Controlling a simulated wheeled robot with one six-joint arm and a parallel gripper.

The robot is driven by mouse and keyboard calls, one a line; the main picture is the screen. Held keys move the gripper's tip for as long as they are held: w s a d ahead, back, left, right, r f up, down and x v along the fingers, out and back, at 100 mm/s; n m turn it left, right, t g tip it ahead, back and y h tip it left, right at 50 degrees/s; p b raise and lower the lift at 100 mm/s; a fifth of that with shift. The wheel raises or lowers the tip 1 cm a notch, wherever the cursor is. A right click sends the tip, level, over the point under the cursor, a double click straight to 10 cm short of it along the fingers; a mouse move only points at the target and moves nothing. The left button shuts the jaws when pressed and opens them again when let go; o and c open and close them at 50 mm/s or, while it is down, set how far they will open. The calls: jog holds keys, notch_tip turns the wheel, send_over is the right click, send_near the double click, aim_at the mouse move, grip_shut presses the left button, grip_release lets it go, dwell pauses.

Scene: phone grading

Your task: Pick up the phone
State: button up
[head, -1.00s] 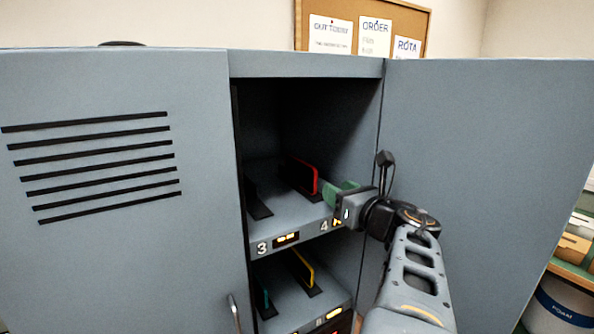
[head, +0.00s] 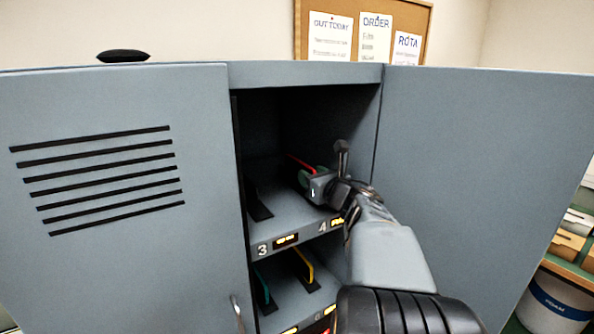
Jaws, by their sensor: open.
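A red phone (head: 297,161) stands on edge in slot 4 on the upper shelf (head: 285,232) of the open grey cabinet. Only its upper edge shows; my gripper covers the rest. My gripper (head: 304,179) reaches into the cabinet at slot 4, with its green fingers at the phone's near end. The jaws are open. I cannot tell whether the phone is between the fingers or whether they touch it.
Slot 3 (head: 259,206) holds a dark upright divider. Below stand a teal phone (head: 263,288) and a yellow phone (head: 303,264). The open cabinet doors (head: 110,260) flank the opening, the right door (head: 480,170) close to my arm.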

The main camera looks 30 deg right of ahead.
jog(key=shift+w, duration=0.85)
grip_shut()
